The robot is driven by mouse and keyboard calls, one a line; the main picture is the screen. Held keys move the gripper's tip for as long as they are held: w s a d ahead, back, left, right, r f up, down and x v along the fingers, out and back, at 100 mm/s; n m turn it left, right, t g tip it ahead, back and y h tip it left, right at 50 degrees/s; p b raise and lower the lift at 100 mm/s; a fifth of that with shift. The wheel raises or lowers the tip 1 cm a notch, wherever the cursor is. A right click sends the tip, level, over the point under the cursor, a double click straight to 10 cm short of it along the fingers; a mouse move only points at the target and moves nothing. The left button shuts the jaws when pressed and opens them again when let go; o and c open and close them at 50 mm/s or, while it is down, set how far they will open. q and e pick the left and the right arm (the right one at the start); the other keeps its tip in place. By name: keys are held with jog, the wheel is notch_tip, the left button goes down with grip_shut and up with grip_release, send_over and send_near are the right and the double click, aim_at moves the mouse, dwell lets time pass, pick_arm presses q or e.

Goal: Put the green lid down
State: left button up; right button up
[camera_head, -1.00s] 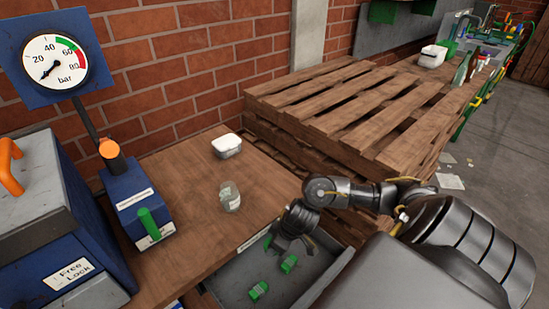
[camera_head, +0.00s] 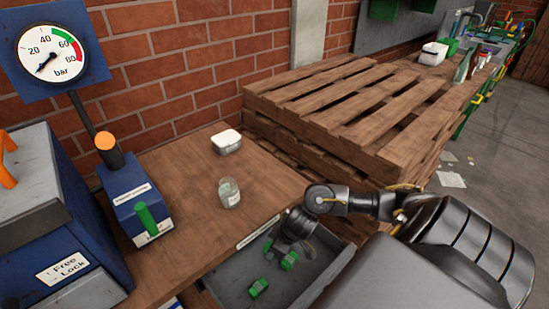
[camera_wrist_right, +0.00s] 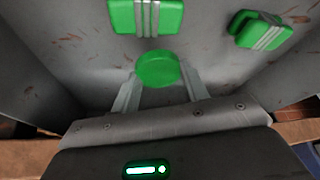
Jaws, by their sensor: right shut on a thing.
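The green lid (camera_wrist_right: 157,68) is a round disc between the two fingertips of my right gripper (camera_wrist_right: 159,84) in the right wrist view. The gripper is shut on it. In the head view my right gripper (camera_head: 282,249) reaches down into the open grey drawer (camera_head: 232,292), and a bit of green lid (camera_head: 267,246) shows beside the fingers. Whether the lid touches the drawer floor I cannot tell. My left gripper is out of view.
Two green blocks with grey bands (camera_head: 290,259) (camera_head: 259,288) lie in the drawer near the gripper. A blue gauge unit stands at left; stacked pallets (camera_head: 340,110) stand behind.

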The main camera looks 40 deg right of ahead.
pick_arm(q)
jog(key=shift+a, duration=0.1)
pick_arm(e)
jog(key=o, duration=1.2)
jog(key=shift+r, duration=0.25)
jog(key=p+v, duration=0.4)
jog(key=v, duration=0.8)
jog(key=shift+r+p, duration=0.35)
jog(key=shift+p, duration=0.05)
jog(key=o, duration=0.7)
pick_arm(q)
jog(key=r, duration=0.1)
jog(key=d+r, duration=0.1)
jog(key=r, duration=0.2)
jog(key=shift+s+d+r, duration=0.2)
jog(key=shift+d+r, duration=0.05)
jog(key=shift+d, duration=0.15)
